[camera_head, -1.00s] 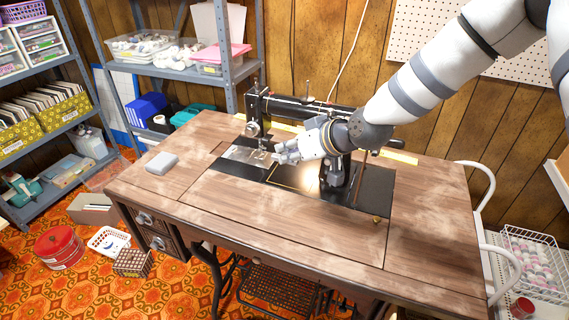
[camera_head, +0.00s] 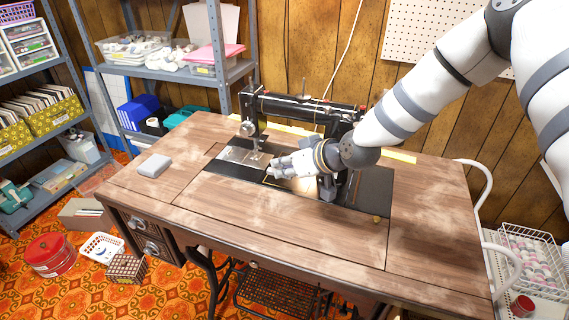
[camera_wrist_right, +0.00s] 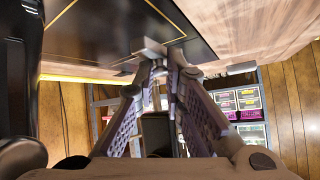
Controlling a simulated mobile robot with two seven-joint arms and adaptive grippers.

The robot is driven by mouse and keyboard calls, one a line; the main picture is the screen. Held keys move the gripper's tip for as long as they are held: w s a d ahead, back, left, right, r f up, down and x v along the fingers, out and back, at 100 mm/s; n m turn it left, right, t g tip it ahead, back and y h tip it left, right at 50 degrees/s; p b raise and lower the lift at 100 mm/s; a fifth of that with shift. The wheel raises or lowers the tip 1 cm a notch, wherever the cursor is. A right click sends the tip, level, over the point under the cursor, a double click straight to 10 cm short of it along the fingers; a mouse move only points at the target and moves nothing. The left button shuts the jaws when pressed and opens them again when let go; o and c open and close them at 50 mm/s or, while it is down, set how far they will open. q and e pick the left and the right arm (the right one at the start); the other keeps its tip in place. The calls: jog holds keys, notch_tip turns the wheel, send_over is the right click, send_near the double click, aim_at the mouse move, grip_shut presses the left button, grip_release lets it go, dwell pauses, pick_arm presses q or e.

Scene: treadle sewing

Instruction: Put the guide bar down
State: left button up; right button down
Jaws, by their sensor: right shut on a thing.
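My right gripper (camera_head: 272,174) is shut low over the black bed of the sewing machine (camera_head: 300,108), just in front of and right of the needle area. In the right wrist view, its fingertips (camera_wrist_right: 160,66) close on a small grey metal piece (camera_wrist_right: 150,47), which seems to be the guide bar. The piece is close to the black bed (camera_wrist_right: 110,28) with its gold line; I cannot tell whether it touches. In the head view the bar is too small and hidden by the fingers to make out. My left gripper is not in view.
The wooden sewing table (camera_head: 220,215) has clear top around the machine. Shelves (camera_head: 225,75) stand behind at left.

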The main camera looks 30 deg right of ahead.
jog(key=c, duration=1.9)
grip_release()
jog(key=shift+r, duration=0.35)
jog(key=shift+p+v, duration=0.45)
jog(key=shift+v, duration=0.8)
jog(key=s+d, duration=0.1)
jog(key=s, duration=0.2)
jog(key=s+d+p, duration=0.1)
jog(key=s, duration=0.2)
jog(key=s+d, duration=0.1)
jog(key=s, duration=0.2)
jog(key=shift+s+p, duration=0.25)
jog(key=shift+p, duration=0.15)
jog(key=shift+s+d, duration=0.1)
jog(key=shift+s, duration=0.25)
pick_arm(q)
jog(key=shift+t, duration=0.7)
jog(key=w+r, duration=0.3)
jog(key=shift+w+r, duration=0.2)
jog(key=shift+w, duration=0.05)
pick_arm(e)
jog(key=shift+s+f, duration=0.15)
jog(key=shift+f, duration=0.05)
